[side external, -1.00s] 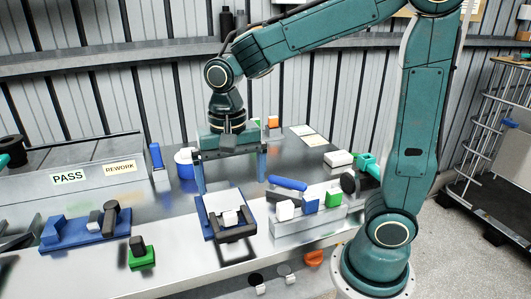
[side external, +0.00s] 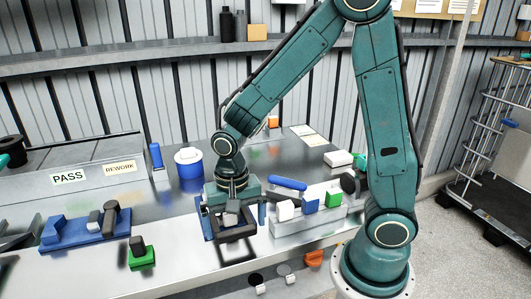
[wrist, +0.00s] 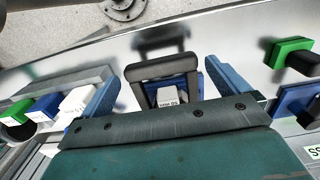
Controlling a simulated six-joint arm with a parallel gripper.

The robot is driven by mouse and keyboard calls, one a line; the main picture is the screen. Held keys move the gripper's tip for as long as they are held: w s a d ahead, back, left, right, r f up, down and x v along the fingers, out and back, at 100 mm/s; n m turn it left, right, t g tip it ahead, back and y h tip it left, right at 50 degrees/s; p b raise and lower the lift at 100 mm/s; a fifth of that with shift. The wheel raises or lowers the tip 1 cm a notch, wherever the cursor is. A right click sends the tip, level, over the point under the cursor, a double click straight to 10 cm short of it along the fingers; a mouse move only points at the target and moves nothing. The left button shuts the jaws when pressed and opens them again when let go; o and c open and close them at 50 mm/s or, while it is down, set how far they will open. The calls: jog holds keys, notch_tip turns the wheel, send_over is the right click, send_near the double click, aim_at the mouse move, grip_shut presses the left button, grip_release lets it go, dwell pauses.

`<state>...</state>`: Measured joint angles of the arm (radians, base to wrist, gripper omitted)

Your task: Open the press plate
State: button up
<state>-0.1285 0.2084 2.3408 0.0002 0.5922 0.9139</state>
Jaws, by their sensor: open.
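The press plate station is a blue base (side external: 208,232) on the bench with a dark U-shaped handle frame (side external: 236,237) at its front. In the wrist view the handle's dark crossbar (wrist: 163,68) lies between my fingers, with a gap on each side. A small white labelled block (wrist: 167,97) shows inside the frame. My gripper (side external: 234,218) is open and low over the station, its blue fingers on either side of it. In the wrist view my gripper (wrist: 163,82) is empty. My gripper body hides much of the plate in the side view.
A grey block (side external: 310,222) with white, blue and green parts stands close on the right. A blue fixture (side external: 85,232) and a green block (side external: 142,258) are to the left. A blue-and-white round container (side external: 189,168) stands behind. Bare bench lies in front.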

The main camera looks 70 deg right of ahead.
jog(key=shift+f, duration=0.5)
jog(key=shift+c, duration=0.2)
jog(key=c, duration=1.1)
jog(key=shift+r, duration=0.2)
